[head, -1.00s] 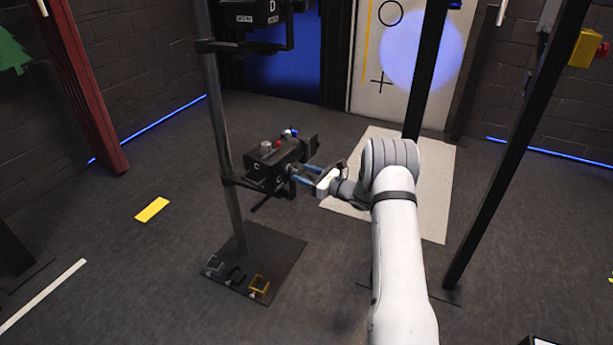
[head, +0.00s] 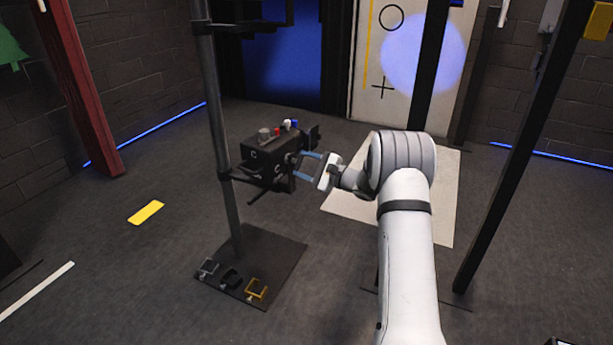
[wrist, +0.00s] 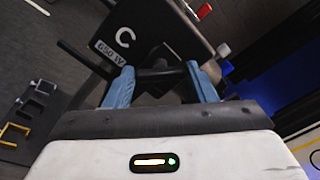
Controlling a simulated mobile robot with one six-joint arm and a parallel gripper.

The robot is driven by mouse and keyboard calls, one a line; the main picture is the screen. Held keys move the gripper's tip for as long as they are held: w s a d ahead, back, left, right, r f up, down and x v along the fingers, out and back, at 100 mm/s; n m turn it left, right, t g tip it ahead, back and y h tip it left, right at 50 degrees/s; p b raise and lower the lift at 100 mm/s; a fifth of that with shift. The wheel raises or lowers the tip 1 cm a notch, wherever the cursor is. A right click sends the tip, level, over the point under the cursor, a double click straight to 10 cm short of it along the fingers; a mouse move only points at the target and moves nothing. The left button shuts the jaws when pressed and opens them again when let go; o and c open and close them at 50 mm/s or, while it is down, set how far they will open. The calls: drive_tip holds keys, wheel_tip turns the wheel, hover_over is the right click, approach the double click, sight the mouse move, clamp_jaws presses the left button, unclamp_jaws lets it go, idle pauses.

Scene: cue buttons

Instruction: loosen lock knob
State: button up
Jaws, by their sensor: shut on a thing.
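A black lamp box marked C (head: 266,154) is mounted on an upright pole, and it also shows in the wrist view (wrist: 150,28). The lock knob (wrist: 160,76) is a dark bar-like part on the box's near side, between my blue fingers. My gripper (head: 304,166) reaches the box from the right. In the wrist view my gripper (wrist: 161,82) is shut on the knob, with one finger at each end. The knob is mostly hidden by the fingers in the head view. A dark rod sticks out beside it.
The pole (head: 218,130) stands on a dark base plate (head: 275,247) with several small clamps along its front edge. Small red, white and blue parts top the box. A black post (head: 505,165) stands right of my arm. A pale mat (head: 440,210) lies behind it.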

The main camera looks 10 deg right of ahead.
drive_tip(key=n+b, duration=0.3)
drive_tip(key=shift+a+f, duration=0.1)
drive_tip(key=shift+f, duration=0.3)
drive_tip(key=n+b, duration=0.2)
drive_tip(key=shift+r+n, duration=0.15)
drive_tip(key=shift+n, duration=0.15)
drive_tip(key=n, duration=0.3)
drive_tip(key=shift+n, duration=2.2)
drive_tip(key=o, duration=1)
